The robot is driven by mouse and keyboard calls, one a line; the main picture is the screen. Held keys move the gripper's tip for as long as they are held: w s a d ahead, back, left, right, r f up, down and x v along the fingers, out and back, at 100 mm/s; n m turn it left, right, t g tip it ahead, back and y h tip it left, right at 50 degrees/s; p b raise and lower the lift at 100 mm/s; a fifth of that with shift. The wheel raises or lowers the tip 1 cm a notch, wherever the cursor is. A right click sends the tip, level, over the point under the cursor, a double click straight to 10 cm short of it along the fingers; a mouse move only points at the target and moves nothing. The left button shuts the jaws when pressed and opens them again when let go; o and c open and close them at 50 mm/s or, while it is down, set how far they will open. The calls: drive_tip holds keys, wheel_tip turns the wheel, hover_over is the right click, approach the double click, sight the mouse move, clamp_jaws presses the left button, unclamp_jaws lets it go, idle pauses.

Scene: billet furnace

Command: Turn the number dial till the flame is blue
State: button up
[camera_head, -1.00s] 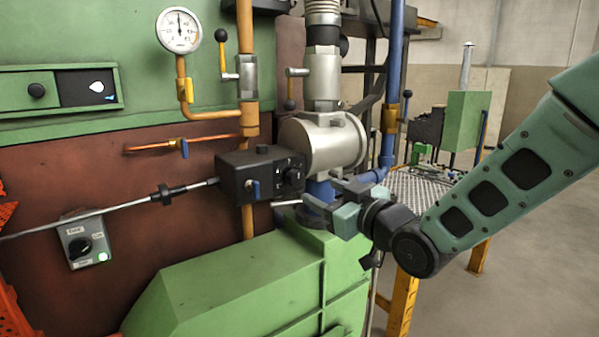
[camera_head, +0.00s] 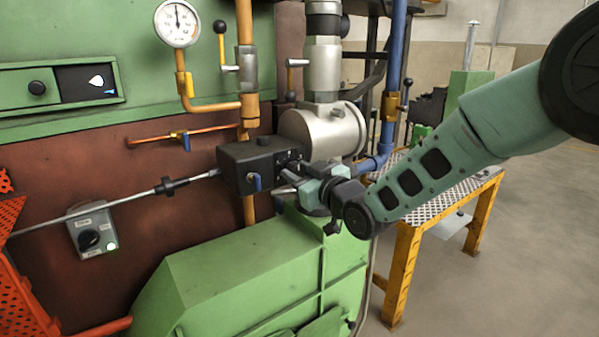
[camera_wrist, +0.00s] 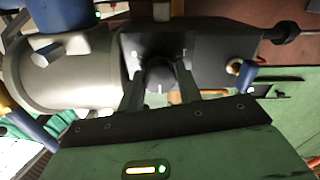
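The number dial (camera_wrist: 160,76) is a dark round knob with a pale mark, on the face of the black control box (camera_head: 247,164). In the head view my gripper (camera_head: 291,175) is at the box's right face and mostly hides the dial. In the wrist view my gripper (camera_wrist: 160,82) has one finger on each side of the dial. The fingers are apart and close to the knob; whether they touch it is unclear. The flame window (camera_head: 70,87) is in the green panel at upper left. It shows a small, mostly white flame with a little blue below.
A silver cylinder (camera_head: 322,130) and vertical pipes stand right behind. The green housing (camera_head: 250,270) lies below. A grey switch box (camera_head: 93,230) is on the wall. Open floor is at the right.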

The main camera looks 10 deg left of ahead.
drive_tip(key=c, duration=0.4)
drive_tip(key=shift+f+b, duration=0.1)
drive_tip(key=shift+b, duration=0.5)
drive_tip(key=n+b, duration=1)
drive_tip(key=b, duration=0.9)
drive_tip(key=shift+f+n, duration=0.15)
drive_tip(key=shift+n, duration=0.15)
drive_tip(key=shift+n+b, duration=0.4)
drive_tip(key=shift+b, duration=0.1)
drive_tip(key=shift+r, duration=0.2)
